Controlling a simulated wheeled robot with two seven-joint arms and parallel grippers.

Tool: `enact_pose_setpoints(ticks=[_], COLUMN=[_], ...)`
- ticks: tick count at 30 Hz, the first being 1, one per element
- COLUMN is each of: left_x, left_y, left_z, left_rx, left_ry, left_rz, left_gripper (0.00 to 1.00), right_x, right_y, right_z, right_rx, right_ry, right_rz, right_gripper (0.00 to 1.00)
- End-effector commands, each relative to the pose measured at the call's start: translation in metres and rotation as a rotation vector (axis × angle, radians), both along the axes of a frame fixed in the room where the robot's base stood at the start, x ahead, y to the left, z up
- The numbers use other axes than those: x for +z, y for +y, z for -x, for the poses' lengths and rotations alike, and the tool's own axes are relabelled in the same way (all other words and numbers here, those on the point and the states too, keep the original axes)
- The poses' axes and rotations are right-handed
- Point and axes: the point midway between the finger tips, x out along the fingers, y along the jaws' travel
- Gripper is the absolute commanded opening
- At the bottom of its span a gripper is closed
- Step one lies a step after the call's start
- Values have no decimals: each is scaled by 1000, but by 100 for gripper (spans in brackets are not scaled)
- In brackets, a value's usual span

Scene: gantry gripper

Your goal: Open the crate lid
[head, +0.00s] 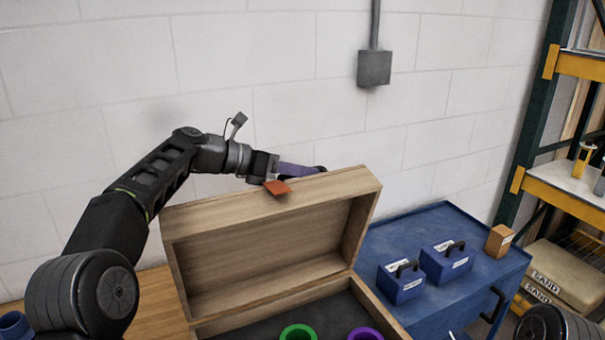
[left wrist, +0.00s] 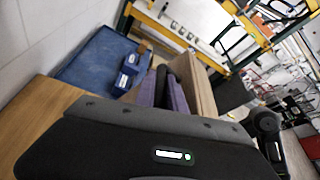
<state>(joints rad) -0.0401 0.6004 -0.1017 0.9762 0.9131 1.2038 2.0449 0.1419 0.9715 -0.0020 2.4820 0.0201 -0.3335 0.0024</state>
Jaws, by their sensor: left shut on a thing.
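The wooden crate (head: 378,300) stands on the wooden bench. Its lid (head: 330,188) is swung up and stands steeply open, showing its hollow inside. An orange tab (head: 278,187) sits on the lid's upper edge. My left gripper (head: 302,170), with purple fingers, is shut on the lid at this upper edge; the exact grip is partly hidden behind the lid. In the left wrist view the fingers (left wrist: 172,92) lie against the lid's wooden panel (left wrist: 200,88). My right gripper is out of view.
A green ring (head: 298,332) and a purple ring (head: 365,334) lie in the crate. A blue cabinet (head: 440,225) at right carries two blue boxes (head: 446,262) and a small cardboard box (head: 499,240). The white wall (head: 290,60) is close behind the lid.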

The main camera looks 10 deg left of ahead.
Motion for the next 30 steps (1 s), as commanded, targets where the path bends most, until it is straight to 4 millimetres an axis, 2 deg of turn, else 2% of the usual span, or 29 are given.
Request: enact_pose_setpoints(ticks=[6,7,15,23,30], left_x=[-2,-2,-1,0,6], left_y=[0,0,0,1,21], left_z=[0,0,0,1,9], left_rx=[-1,-1,0,0,3], left_ry=[4,4,1,-1,0], left_rz=[-3,-3,-2,-2,-1], left_gripper=[0,16,36,36,36], right_x=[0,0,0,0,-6], right_y=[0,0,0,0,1], right_z=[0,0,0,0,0], right_rx=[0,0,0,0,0], right_ry=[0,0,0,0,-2], right_rz=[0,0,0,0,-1], right_gripper=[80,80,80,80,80])
